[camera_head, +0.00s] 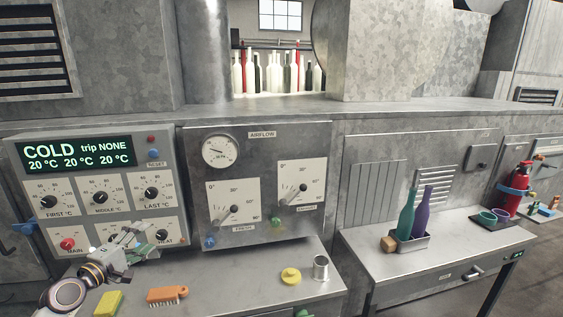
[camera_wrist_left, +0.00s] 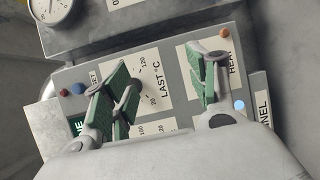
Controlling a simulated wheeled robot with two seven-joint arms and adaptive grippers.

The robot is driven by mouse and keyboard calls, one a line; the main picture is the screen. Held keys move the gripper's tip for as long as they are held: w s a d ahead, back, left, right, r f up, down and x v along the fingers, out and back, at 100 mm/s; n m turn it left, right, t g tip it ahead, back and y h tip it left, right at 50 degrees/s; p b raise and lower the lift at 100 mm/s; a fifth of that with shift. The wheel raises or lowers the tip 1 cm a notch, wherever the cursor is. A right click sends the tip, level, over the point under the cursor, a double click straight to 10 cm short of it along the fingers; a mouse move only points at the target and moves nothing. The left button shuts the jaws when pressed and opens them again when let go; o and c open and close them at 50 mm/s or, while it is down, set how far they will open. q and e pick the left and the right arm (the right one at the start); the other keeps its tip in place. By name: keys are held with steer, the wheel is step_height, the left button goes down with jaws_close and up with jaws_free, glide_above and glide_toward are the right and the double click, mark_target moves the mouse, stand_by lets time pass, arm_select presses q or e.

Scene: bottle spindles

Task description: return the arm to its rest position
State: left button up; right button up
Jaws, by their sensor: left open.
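My left gripper (camera_head: 137,243) is in front of the lower part of the control panel (camera_head: 95,180) with the COLD display, at the left of the head view. In the left wrist view my left gripper (camera_wrist_left: 163,82) is open, its green-padded fingers apart with nothing between them. The panel's LAST °C dial label (camera_wrist_left: 175,95) shows behind the fingers, tilted. I cannot tell the exact gap between the fingers and the panel. My right gripper is not in view.
Below the arm, a counter holds a yellow sponge (camera_head: 108,303), an orange brush (camera_head: 167,294), a yellow knob-like piece (camera_head: 291,276) and a metal cup (camera_head: 321,268). A side table (camera_head: 400,264) carries two bottles in a holder. A fire extinguisher (camera_head: 515,190) stands far right.

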arm_select(q)
steer(key=s+d+f+m+g, duration=0.4)
steer(key=s+d+f+m, duration=0.15)
steer(key=d+f, duration=0.3)
steer(key=s+d+f+m+g, duration=0.35)
steer(key=s+d+f, duration=0.3)
steer(key=f, duration=0.25)
steer(key=s+d+f+m+g+y, duration=0.2)
steer(key=s+d+f+m+g, duration=0.15)
steer(key=s, duration=0.55)
steer(key=s+d+f+m+g+y, duration=0.25)
steer(key=s+m, duration=0.25)
steer(key=s, duration=0.4)
steer(key=s+f+g, duration=0.1)
steer(key=s+f, duration=0.2)
steer(key=f, duration=3.1)
steer(key=s+a+f, duration=0.2)
steer(key=s+f, duration=0.7)
steer(key=s, duration=0.2)
steer(key=s+a+f+g, duration=0.1)
steer(key=s+a+f, duration=0.1)
steer(key=s+f, duration=0.7)
steer(key=shift+s+a+f+m, duration=0.2)
steer(key=shift+s+a+m, duration=0.15)
steer(key=shift+s, duration=0.5)
